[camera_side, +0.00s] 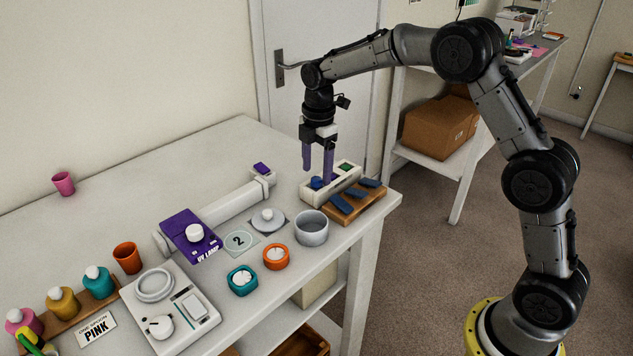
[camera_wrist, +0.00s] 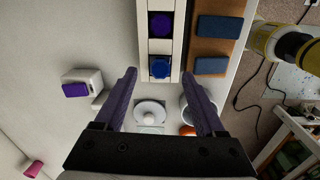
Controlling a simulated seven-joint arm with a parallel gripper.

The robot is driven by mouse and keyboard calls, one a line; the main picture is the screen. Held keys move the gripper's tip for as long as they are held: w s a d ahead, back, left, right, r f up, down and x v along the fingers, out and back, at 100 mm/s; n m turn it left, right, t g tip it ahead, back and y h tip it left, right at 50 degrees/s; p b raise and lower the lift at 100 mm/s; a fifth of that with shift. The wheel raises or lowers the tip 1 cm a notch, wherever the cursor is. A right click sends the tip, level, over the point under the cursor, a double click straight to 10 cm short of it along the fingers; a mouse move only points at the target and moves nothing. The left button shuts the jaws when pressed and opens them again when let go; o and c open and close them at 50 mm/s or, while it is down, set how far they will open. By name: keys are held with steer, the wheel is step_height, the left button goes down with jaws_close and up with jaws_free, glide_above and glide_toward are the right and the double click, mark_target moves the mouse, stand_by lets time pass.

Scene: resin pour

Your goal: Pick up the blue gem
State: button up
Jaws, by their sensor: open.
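The blue gem (camera_side: 316,183) sits in the near-left compartment of a long white holder (camera_side: 309,194) at the table's right end. In the wrist view the blue gem (camera_wrist: 160,67) lies between the fingertip lines, just ahead of the tips. A purple gem (camera_wrist: 160,24) sits in the compartment beyond it. A green gem (camera_side: 346,167) shows farther along the holder in the side view. My gripper (camera_side: 317,174) points down over the holder with its purple fingers apart; in the wrist view my gripper (camera_wrist: 160,74) is empty. The right finger hides part of the holder in the side view.
A wooden tray (camera_side: 381,200) with dark blue slabs lies beside the holder, near the table edge. A grey cup (camera_side: 311,228), a lidded white dish (camera_side: 268,219) and a purple UV lamp (camera_side: 188,235) stand nearby. The table's back is mostly clear.

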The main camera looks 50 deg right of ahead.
steer(key=shift+f, duration=1.1)
jaws_close()
